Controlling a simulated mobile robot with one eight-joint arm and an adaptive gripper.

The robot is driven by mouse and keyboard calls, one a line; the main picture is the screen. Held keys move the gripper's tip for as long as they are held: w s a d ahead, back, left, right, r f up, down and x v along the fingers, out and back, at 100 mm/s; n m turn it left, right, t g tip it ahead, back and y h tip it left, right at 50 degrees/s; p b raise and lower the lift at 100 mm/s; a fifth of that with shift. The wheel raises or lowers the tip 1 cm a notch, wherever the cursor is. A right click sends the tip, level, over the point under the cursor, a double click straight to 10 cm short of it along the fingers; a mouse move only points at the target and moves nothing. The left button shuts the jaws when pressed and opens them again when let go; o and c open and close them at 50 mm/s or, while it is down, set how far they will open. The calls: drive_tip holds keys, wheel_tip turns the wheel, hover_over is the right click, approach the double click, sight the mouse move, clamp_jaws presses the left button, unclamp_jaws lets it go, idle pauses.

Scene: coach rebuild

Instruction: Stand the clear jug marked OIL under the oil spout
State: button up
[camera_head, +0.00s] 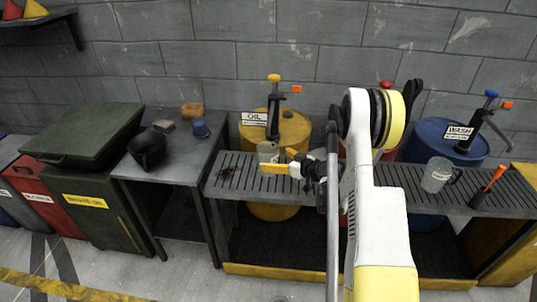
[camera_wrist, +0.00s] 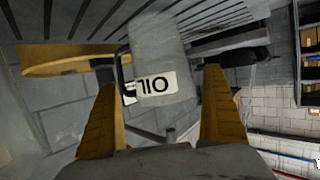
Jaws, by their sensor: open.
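The clear jug marked OIL (camera_head: 268,151) stands on the slatted bench, in front of the yellow oil drum (camera_head: 296,128). In the head view it sits just below the dark oil spout (camera_head: 273,122). My gripper (camera_head: 284,163) is open at the jug. In the wrist view one yellow finger shows on each side of it, with gaps beside the jug. Whether the spout is straight over the jug's mouth I cannot tell.
A second clear jug (camera_head: 436,175) and an orange-handled tool (camera_head: 492,180) are on the bench's right part, before the blue WASH drum (camera_head: 458,145). A grey table (camera_head: 180,170) at left holds a black pot (camera_head: 147,147) and small items. My arm hides the bench's middle.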

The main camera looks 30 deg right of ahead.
drive_tip(key=v, duration=0.6)
drive_tip(key=s+a+r+m+g, duration=0.1)
drive_tip(key=s+a+r+g, duration=0.35)
drive_tip(key=a+r, duration=1.05)
drive_tip(key=s+a+r+h, duration=0.1)
drive_tip(key=s+a, duration=0.2)
drive_tip(key=s, duration=0.5)
drive_tip(key=s+a+r+m+g+h, duration=0.1)
drive_tip(key=s+a+r, duration=0.1)
drive_tip(key=s, duration=0.6)
drive_tip(key=s+a+r+m+g+h, duration=0.1)
drive_tip(key=s+a, duration=0.3)
drive_tip(key=s, duration=0.4)
drive_tip(key=shift+r+h, duration=0.3)
drive_tip(key=shift+r, duration=0.1)
